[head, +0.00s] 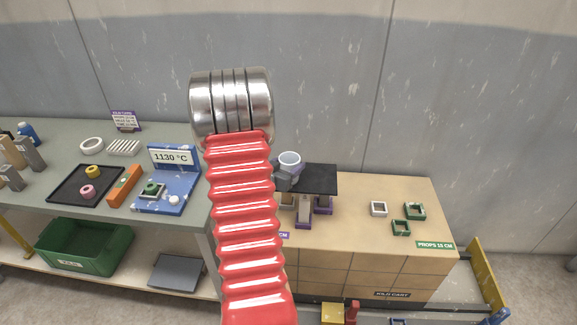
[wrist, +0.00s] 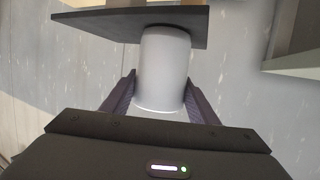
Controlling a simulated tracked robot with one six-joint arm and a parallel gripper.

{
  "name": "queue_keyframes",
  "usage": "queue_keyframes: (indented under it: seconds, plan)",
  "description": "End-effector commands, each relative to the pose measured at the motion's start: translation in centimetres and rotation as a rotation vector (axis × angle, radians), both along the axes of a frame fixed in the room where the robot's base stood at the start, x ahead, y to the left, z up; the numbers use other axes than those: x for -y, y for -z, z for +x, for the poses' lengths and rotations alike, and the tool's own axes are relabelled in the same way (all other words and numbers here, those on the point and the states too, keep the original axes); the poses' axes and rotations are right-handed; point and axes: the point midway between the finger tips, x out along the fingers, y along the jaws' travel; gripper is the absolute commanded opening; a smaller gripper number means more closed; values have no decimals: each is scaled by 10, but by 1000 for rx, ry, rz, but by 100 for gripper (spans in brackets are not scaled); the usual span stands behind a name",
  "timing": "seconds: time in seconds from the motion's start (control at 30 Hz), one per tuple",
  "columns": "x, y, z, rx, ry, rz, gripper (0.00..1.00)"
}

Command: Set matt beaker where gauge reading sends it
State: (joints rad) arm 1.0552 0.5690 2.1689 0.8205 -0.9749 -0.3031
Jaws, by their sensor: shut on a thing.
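The pale grey-lavender beaker (head: 289,161) is held upright by my gripper (head: 285,178), at the left edge of a dark kiln shelf (head: 318,178). In the wrist view my gripper (wrist: 161,95) is shut on the beaker (wrist: 165,62), one finger on each side. The beaker's far end overlaps the dark shelf (wrist: 105,24) there; I cannot tell whether they touch. The shelf rests on purple-ended props (head: 322,205). A blue gauge stand (head: 166,190) on the left bench reads 1130 °C on its display (head: 173,157).
The kiln cart (head: 350,245) carries one white square prop (head: 378,209) and two green ones (head: 414,211), by a label (head: 435,245) reading PROPS 15 CM. A small sign (head: 125,120) stands at the bench's back. My arm hides the cart's left part.

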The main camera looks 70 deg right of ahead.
Motion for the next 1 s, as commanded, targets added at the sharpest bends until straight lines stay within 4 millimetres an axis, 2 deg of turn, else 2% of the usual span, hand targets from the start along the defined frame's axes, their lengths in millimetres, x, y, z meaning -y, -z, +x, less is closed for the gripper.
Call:
queue_keyframes:
  seconds: [0.17,0.2,0.43,0.8,1.0]
  plan:
    - [0,2,0,0,0,-1,23]
    - [0,2,0,0,0,0,55]
    - [0,2,0,0,0,0,71]
    - [0,-1,0,1,0,0,73]
    - [-19,-7,4,1,-2,1,73]
